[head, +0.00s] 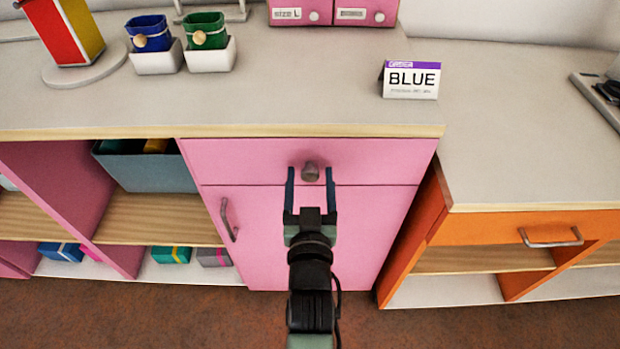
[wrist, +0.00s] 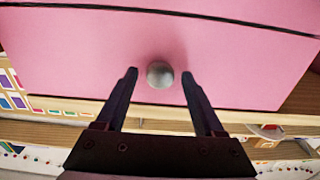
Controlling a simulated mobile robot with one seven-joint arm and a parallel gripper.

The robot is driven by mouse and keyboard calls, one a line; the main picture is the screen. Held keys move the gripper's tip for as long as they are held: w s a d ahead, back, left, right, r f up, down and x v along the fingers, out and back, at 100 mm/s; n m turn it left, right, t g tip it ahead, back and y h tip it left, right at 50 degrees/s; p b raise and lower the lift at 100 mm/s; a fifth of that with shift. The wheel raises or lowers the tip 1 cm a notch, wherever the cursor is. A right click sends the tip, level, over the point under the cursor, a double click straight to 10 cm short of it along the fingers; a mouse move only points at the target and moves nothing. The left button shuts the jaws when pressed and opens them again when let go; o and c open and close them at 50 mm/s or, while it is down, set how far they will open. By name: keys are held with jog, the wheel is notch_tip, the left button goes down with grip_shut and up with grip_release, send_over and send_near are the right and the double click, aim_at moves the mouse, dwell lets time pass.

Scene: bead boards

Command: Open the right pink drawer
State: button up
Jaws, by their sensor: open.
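The pink drawer (head: 385,160) is the top front of the pink cabinet, under the counter edge, and it is shut. Its round grey knob (head: 311,172) sits at the middle of the front. My gripper (head: 310,175) is open, with one finger on each side of the knob. In the wrist view the drawer front (wrist: 80,60) fills the upper part. There the knob (wrist: 160,74) shows between the two fingertips, with a gap on each side. I cannot tell how close the fingertips are to the drawer front.
Below the drawer is a pink door (head: 265,240) with a curved handle (head: 229,220). An orange drawer (head: 560,228) is at the right, and open shelves with a grey bin (head: 150,172) are at the left. A BLUE sign (head: 411,80) stands on the counter (head: 300,90).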

grip_shut()
dwell(0.4)
dwell(1.1)
